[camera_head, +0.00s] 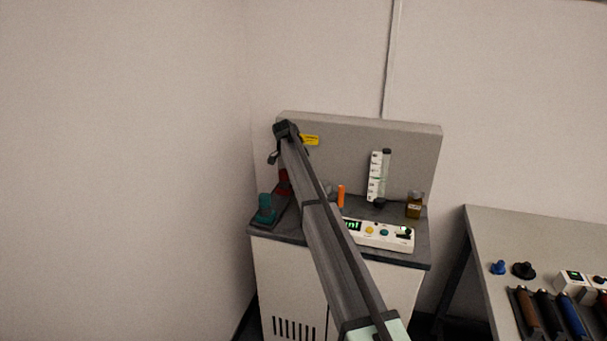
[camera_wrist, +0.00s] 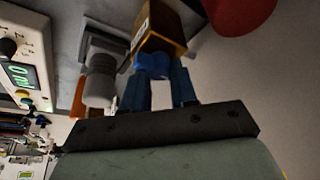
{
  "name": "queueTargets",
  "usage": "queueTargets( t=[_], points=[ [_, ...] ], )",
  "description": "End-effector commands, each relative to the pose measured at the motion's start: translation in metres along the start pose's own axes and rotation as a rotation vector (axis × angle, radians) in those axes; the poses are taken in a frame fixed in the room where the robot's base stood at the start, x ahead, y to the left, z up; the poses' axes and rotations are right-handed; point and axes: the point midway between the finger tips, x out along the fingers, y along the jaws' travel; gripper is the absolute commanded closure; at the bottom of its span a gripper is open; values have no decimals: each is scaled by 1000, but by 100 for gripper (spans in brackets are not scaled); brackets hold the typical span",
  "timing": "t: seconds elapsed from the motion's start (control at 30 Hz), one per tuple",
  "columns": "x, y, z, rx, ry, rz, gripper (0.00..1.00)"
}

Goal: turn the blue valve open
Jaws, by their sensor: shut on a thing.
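The blue valve (camera_wrist: 152,65) shows in the wrist view as a small bright blue knob on the front of a yellow-orange block (camera_wrist: 160,22). My gripper (camera_wrist: 160,80) is shut on the blue valve, with its dark blue fingers on either side of it. How far the valve is turned cannot be told. In the head view, my arm reaches up over the bench to its back left corner.
A white panel with a green display (camera_head: 375,234) stands on the bench front. A teal piece (camera_head: 265,210) and a red piece (camera_head: 284,183) stand at the left. A brown bottle (camera_head: 414,205) is at the right. A grey back panel (camera_head: 415,150) rises behind.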

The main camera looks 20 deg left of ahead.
Motion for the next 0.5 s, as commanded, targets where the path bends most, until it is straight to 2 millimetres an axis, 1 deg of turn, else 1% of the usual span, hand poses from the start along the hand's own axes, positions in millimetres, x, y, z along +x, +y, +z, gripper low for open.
queueTargets(
  t=[0.37,0.4,0.5],
  points=[
    [0,0,1,3,-1,1,100],
    [0,0,1,3,-1,1,69],
    [0,0,0,3,-1,1,60]
  ],
)
